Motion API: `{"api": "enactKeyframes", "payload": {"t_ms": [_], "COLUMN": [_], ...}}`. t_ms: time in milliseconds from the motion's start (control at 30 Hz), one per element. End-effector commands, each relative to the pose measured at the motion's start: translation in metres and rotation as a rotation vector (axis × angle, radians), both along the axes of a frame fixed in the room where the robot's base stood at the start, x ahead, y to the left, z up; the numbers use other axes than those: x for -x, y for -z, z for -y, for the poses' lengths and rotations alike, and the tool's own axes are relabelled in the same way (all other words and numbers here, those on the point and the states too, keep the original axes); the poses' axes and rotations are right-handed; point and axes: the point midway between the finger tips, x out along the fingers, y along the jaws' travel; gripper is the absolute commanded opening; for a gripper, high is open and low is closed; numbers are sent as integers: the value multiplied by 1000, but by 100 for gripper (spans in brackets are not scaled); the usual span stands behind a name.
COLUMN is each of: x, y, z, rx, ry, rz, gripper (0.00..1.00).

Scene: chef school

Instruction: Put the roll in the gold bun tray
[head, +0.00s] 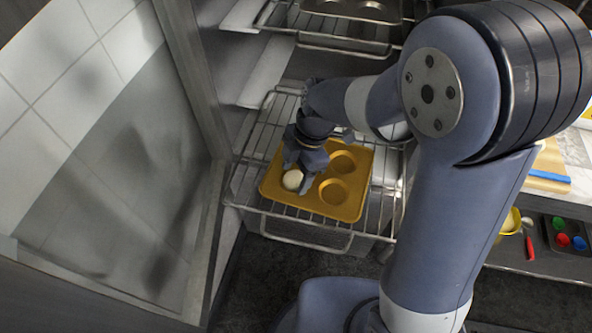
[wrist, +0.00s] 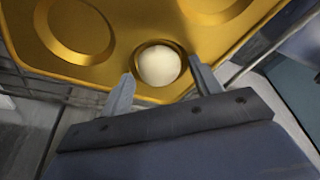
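The gold bun tray (head: 346,204) lies on a wire rack, with several round cups. The roll (head: 292,180) is a pale ball at the tray's front-left cup. In the wrist view the roll (wrist: 160,66) sits within the ring of a cup of the gold tray (wrist: 112,68). My gripper (head: 305,180) is low over the tray at the roll. In the wrist view its two fingers (wrist: 163,86) are spread, one on each side of the roll's near part, with gaps visible between them and the roll. Part of the tray is hidden behind my gripper in the head view.
The wire rack (head: 262,190) stands between a metal panel at left and my arm. Another dark tray (head: 352,8) is on a rack above.

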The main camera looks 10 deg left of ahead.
Motion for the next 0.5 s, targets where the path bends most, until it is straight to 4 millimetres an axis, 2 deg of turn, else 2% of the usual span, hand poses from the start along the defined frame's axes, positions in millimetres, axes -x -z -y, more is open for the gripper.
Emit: {"api": "enactKeyframes", "payload": {"t_ms": [300, 367, 500], "x": [0, -2, -7], "y": [-5, -12, -40], "z": [0, 2, 8], "rx": [1, -2, -2], "ry": [-1, 1, 1], "rz": [-2, 2, 4], "gripper": [63, 63, 63]}}
